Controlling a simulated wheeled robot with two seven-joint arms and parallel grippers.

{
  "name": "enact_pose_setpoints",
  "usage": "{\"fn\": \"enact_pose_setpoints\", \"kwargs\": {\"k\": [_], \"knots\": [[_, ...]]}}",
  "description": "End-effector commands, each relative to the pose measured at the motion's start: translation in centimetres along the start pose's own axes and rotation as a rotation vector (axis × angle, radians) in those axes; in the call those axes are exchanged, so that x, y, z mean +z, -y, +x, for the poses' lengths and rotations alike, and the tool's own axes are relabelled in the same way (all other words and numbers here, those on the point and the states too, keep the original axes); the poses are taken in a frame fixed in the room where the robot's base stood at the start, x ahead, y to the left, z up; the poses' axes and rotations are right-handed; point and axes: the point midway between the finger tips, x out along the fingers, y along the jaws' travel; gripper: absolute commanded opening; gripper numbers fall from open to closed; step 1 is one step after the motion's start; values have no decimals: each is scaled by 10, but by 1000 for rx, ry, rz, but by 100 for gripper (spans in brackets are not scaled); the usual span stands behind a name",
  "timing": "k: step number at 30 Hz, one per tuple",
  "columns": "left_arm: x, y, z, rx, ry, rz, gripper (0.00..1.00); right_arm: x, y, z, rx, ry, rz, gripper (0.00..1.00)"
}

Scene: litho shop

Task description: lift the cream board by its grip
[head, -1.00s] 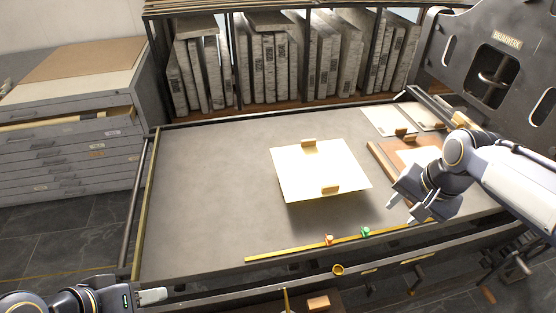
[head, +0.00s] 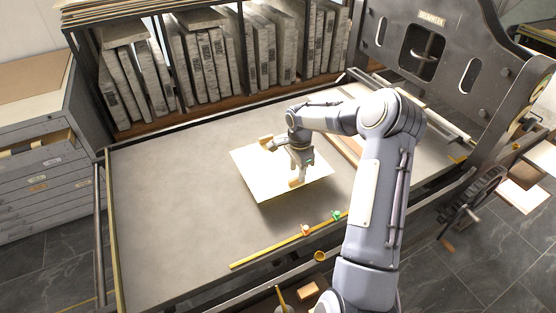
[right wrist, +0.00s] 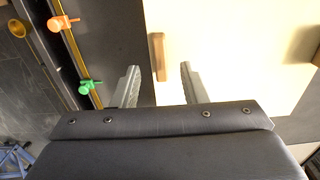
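The cream board (head: 262,180) lies flat on the grey press bed, partly hidden by my right arm, and shows pale in the right wrist view (right wrist: 230,60). It has a tan grip near its far edge (head: 265,141) and one at its near edge (head: 294,183). My right gripper (head: 300,174) is over the board at the near grip. In the right wrist view the gripper (right wrist: 159,67) is open, and a grip (right wrist: 157,57) shows between and just beyond its two fingertips. Contact cannot be told. My left gripper is not in view.
A brass rule (head: 270,251) with an orange knob (head: 305,230) and a green knob (head: 336,215) runs along the near bed edge. A rack of stone slabs (head: 205,60) stands behind. The left bed (head: 170,190) is clear. The dark press frame (head: 455,65) rises at right.

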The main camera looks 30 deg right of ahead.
Motion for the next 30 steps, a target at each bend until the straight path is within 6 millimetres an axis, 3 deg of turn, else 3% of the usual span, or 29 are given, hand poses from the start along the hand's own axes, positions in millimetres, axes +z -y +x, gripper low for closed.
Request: {"fn": "enact_pose_setpoints", "kwargs": {"k": [6,14,24,30], "knots": [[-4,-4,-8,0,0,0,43,1,1,27,2,1,0,40],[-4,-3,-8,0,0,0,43,1,1,31,0,0,-1,40],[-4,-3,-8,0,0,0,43,1,1,31,0,0,-1,0],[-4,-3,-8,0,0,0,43,1,1,30,-1,0,-1,0]]}}
